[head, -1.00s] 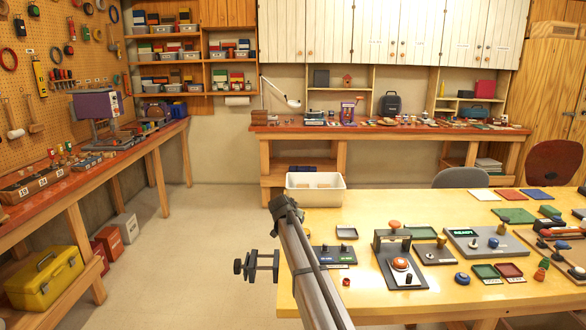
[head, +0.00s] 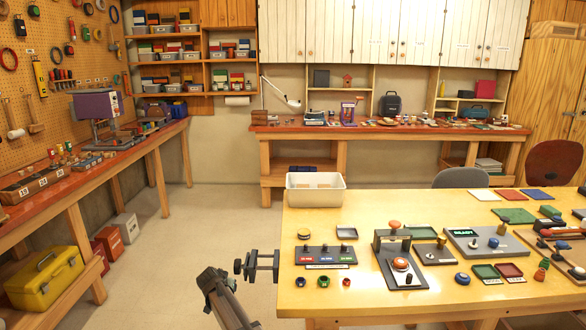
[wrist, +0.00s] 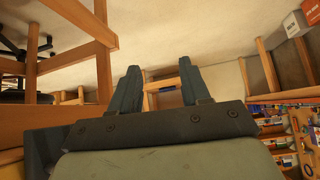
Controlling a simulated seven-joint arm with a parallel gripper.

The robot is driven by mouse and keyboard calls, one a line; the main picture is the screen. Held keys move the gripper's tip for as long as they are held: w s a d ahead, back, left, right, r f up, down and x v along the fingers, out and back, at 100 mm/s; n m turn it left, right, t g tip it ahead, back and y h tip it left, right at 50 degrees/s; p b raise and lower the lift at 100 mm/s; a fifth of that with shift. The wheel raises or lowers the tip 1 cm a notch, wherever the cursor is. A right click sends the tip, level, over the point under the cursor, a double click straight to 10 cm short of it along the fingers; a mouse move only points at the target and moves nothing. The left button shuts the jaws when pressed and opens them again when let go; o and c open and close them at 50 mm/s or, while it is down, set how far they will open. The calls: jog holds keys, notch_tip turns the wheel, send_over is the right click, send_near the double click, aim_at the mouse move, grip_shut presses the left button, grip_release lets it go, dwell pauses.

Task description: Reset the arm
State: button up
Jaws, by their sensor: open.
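My gripper (wrist: 162,82) shows in the wrist view with its two blue-grey fingers spread apart and nothing between them. Beyond the fingers are pale floor and wooden bench legs. In the head view, my arm (head: 226,300) shows low at the bottom, left of the yellow table, over the floor. Its dark upper end is clear of the tabletop. I cannot make out the fingers in the head view.
A black clamp-like fixture (head: 257,265) is at the left edge of the yellow table (head: 330,222). A white bin (head: 315,197), a three-button panel (head: 325,255) and several devices stand on the table. A yellow toolbox (head: 45,278) is at the lower left. Open floor lies between.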

jog(key=s+d+f+g+h, duration=0.1)
jog(key=s+d+f+g, duration=0.1)
jog(key=s+d+f, duration=0.45)
jog(key=s+d+f+g, duration=0.2)
jog(key=s+d+f, duration=0.2)
jog(key=d+f, duration=0.55)
jog(key=s+d+f+g, duration=0.2)
jog(key=s+d+f, duration=0.4)
jog(key=s+d, duration=0.35)
jog(key=s+d+f+g, duration=0.3)
jog(key=s+d+f, duration=0.4)
jog(key=s, duration=0.4)
jog(key=s+d+g+y, duration=0.1)
jog(key=s+d+g, duration=0.2)
jog(key=s, duration=1.3)
jog(key=s+d+f+n+g, duration=0.1)
jog(key=s+d+g, duration=0.2)
jog(key=s, duration=1.2)
jog(key=d, duration=0.3)
jog(key=shift+s+d+f+y, duration=0.2)
jog(key=shift+s+f+y, duration=0.1)
jog(key=shift+s+y, duration=0.1)
